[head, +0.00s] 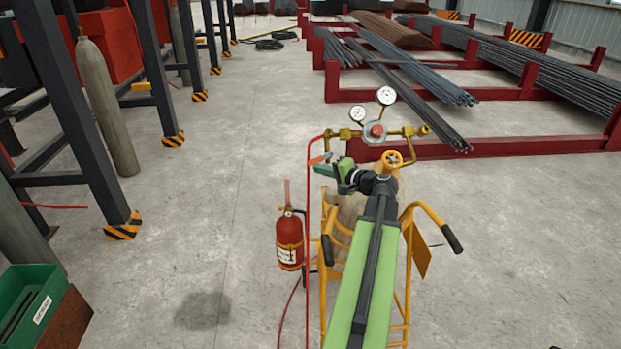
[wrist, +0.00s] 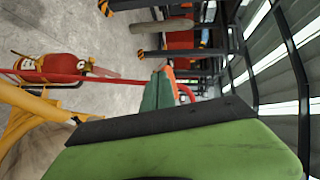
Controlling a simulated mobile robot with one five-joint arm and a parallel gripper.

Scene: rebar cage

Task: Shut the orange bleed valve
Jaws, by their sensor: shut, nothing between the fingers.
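The regulator assembly (head: 376,131), with two round gauges and brass fittings, sits on top of a gas cylinder on a yellow cart. A small orange lever (head: 318,160) shows at its left side, by the red hose; I take it as the bleed valve. My gripper (head: 326,169) is shut and empty, its green tips close to this lever. I cannot tell whether they touch. In the wrist view, the green fingers (wrist: 157,93) end beside a small orange piece (wrist: 168,70), partly hidden behind them. The lever's exact angle is unclear.
A yellow-orange handwheel (head: 393,160) stands right of my wrist. A fire extinguisher (head: 289,240) hangs left of the yellow cart (head: 407,270). The red hose (head: 308,220) runs down beside my gripper. Red racks of rebar (head: 470,148) lie behind.

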